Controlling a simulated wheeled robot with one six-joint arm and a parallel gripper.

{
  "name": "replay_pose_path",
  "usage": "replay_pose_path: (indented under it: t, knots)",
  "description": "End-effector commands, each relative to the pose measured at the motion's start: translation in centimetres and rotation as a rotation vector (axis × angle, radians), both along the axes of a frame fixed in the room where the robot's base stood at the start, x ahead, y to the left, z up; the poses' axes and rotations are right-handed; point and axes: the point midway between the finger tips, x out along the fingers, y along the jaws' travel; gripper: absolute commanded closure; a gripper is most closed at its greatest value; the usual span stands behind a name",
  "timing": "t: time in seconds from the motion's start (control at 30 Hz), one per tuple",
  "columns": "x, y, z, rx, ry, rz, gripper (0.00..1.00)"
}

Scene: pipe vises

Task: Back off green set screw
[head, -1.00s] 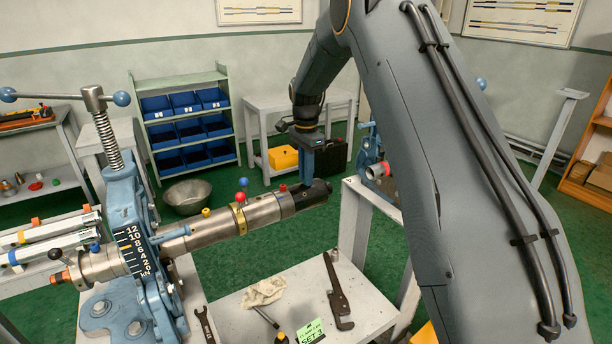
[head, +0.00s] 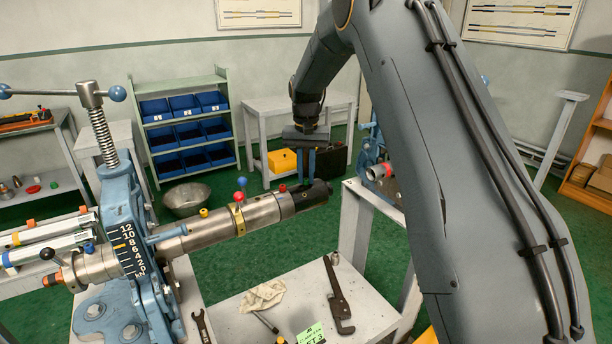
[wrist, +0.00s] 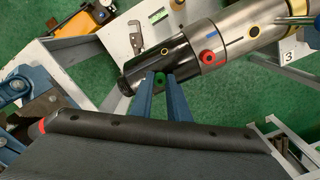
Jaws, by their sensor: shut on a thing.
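The green set screw (wrist: 160,77) shows in the wrist view as a small green spot on the black end piece (wrist: 143,70) of the steel pipe assembly. My gripper (wrist: 160,82) points at the black end with its two blue fingers on either side of the screw, shut on it. In the head view my gripper (head: 306,178) points down onto the black end (head: 314,192). The screw is hidden there. The steel pipe (head: 222,224) runs left from the black end into the blue vise (head: 128,222).
A red knob (wrist: 208,58) sits on the pipe close beside my fingers. A pipe wrench (head: 338,300) and a cloth (head: 262,296) lie on the grey bench below.

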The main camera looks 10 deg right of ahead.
Motion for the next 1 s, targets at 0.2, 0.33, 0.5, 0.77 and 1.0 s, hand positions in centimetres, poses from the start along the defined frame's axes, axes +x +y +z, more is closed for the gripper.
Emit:
replay_pose_path:
  t: [0.2,0.33,0.5,0.77,1.0]
  knots:
    - [-0.01,-0.03,-0.13,-0.001,0.001,0.205,1.0]
    - [-0.02,-0.03,-0.15,-0.001,0.001,0.329,1.0]
    - [-0.02,-0.04,-0.18,0.0,0.001,0.49,1.0]
    - [-0.06,-0.05,-0.23,0.001,0.003,0.737,1.0]
    - [-0.08,-0.07,-0.28,0.001,0.004,0.964,1.0]
